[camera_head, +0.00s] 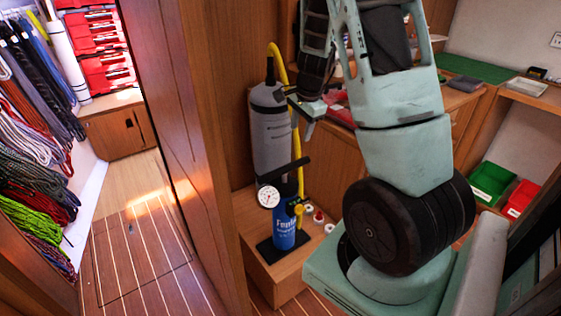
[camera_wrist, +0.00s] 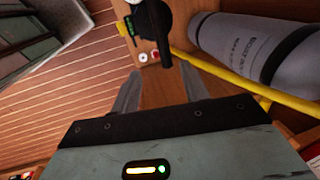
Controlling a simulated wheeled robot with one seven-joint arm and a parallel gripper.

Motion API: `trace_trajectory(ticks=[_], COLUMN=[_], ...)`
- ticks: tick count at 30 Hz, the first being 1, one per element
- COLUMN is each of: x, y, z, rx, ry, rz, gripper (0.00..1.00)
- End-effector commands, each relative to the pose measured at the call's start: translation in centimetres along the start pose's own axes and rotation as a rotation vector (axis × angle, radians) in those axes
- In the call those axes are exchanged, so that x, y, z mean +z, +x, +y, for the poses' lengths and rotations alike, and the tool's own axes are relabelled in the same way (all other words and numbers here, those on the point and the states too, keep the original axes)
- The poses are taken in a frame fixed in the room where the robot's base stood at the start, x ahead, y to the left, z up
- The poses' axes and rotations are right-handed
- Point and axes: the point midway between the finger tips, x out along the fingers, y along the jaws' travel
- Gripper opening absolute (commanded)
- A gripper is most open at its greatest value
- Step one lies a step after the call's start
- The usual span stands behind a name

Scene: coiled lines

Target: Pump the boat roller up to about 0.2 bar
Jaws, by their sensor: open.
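The grey boat roller (camera_head: 271,135) stands upright against the wooden wall; it also shows in the wrist view (camera_wrist: 262,48). A yellow hose (camera_head: 297,130) arches from its top down towards the pump; it crosses the wrist view (camera_wrist: 235,82) diagonally. The blue pump (camera_head: 284,228) stands upright on a wooden box, its black handle (camera_head: 283,169) low above the body. A white round gauge (camera_head: 268,196) is at its left; I cannot read its value. My gripper (camera_head: 306,117) is open and empty, above and right of the handle, apart from it. Its fingers (camera_wrist: 160,92) show spread in the wrist view.
Small red and white caps (camera_head: 318,216) lie beside the pump on the wooden box (camera_head: 262,260). Wooden cabinets stand behind my arm. Green (camera_head: 491,182) and red (camera_head: 521,197) bins are at right. Coiled ropes (camera_head: 35,195) hang at left beside clear floor.

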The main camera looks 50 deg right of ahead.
Motion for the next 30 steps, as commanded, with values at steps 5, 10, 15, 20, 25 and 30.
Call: trace_trajectory(ticks=[5,10,15,20,25,30], x=[-0.1,-0.1,-0.1,-0.1,-0.1,0.0], y=[0.9,3.6,7.2,10.6,13.8,16.2], z=[0.1,0.1,0.2,0.1,0.1,0.1], rx=[0.002,0.004,0.005,0.004,0.003,0.002], ry=[0.001,0.002,0.003,0.002,0.002,0.001], rz=[0.000,0.000,-0.001,-0.001,0.000,-0.001], gripper=[0.45,0.45,0.45,0.45,0.45,0.45])
